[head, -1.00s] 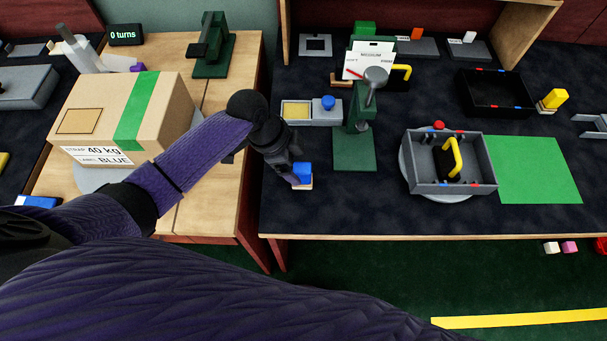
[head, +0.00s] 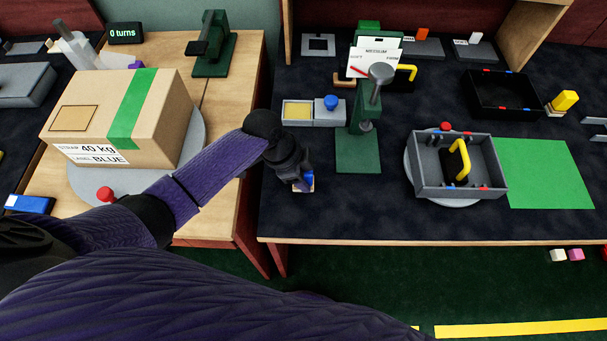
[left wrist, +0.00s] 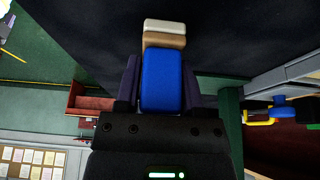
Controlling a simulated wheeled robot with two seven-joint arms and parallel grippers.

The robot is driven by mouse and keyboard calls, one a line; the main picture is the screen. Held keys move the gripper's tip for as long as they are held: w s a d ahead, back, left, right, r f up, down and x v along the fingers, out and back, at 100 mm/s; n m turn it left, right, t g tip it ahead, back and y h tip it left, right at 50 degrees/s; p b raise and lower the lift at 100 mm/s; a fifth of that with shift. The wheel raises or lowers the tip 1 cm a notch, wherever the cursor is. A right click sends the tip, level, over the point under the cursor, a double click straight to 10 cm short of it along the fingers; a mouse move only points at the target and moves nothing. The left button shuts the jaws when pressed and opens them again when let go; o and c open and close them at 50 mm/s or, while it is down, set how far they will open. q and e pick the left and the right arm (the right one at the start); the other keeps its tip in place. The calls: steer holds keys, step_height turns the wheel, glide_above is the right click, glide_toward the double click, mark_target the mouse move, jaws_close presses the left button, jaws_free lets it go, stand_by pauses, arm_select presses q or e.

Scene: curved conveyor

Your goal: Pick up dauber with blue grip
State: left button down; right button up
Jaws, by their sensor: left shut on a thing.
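The dauber has a blue grip (head: 308,178) and a pale, wood-coloured base. It is at the front left of the dark table. My left gripper (head: 303,184) is shut on the blue grip and partly hides it in the head view. In the left wrist view, the blue grip (left wrist: 162,82) lies between the two fingers of my left gripper (left wrist: 160,88), with the tan and white base beyond the fingertips. I cannot tell whether the base touches the table. My right gripper is not in view.
A green press (head: 358,145) stands just right of the gripper. Behind is a grey tray with a yellow pad (head: 298,112) and a blue knob (head: 331,102). A grey box (head: 487,180) sits on a turntable. A cardboard box (head: 150,105) stands left, near my arm.

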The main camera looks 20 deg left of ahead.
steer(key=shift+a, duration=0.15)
arm_select(q)
step_height(320, 180, up, 9)
steer(key=p, duration=0.4)
steer(key=shift+r, duration=0.15)
steer(key=shift+r+p, duration=0.3)
steer(key=shift+r, duration=0.15)
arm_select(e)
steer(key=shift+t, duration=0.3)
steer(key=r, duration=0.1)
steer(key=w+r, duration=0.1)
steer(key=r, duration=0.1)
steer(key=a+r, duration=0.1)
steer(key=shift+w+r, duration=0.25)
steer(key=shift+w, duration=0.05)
arm_select(q)
steer(key=shift+f, duration=0.1)
steer(key=shift+w, duration=0.1)
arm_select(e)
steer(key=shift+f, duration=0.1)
